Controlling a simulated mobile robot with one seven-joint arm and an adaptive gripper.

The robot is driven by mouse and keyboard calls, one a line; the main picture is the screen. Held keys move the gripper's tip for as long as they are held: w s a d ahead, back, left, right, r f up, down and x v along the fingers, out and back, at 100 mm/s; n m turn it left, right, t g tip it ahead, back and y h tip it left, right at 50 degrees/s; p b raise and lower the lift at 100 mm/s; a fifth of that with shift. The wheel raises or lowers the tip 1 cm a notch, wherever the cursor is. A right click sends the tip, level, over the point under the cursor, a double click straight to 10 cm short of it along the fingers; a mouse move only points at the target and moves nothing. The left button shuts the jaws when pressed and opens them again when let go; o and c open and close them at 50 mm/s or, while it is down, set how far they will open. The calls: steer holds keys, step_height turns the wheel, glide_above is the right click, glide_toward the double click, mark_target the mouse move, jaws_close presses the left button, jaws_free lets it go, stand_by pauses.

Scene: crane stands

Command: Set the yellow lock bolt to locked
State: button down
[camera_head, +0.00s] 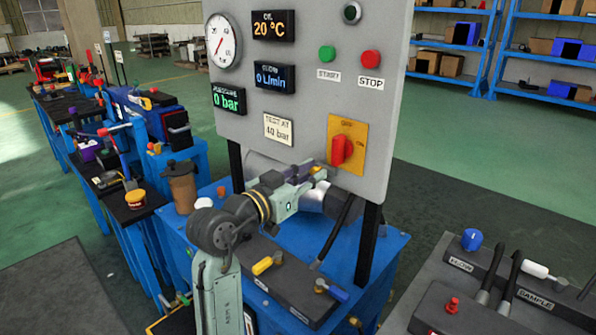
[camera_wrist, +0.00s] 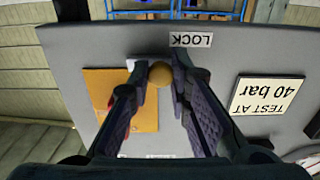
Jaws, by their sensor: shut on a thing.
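The yellow lock bolt shows as a round, dull yellow knob (camera_wrist: 160,74) in the wrist view, in front of the grey panel (camera_wrist: 200,85). My gripper (camera_wrist: 161,68) has a finger on each side of the knob and is shut on it. An upside-down LOCK label (camera_wrist: 191,40) sits just above and right of the knob in that view.
The panel (camera_head: 290,110) carries a gauge, displays and start and stop buttons. Below my arm, a dark block holds a yellow-handled lever (camera_head: 266,264) and a blue-handled lever (camera_head: 332,290). A brown canister (camera_head: 180,187) stands left. Another bench with handles is at right.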

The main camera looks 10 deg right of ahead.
steer(key=shift+s+d, duration=0.2)
steer(key=shift+s, duration=0.1)
steer(key=c, duration=1.5)
jaws_free()
steer(key=shift+o, duration=0.2)
steer(key=shift+a, duration=0.1)
steer(key=v, duration=1.2)
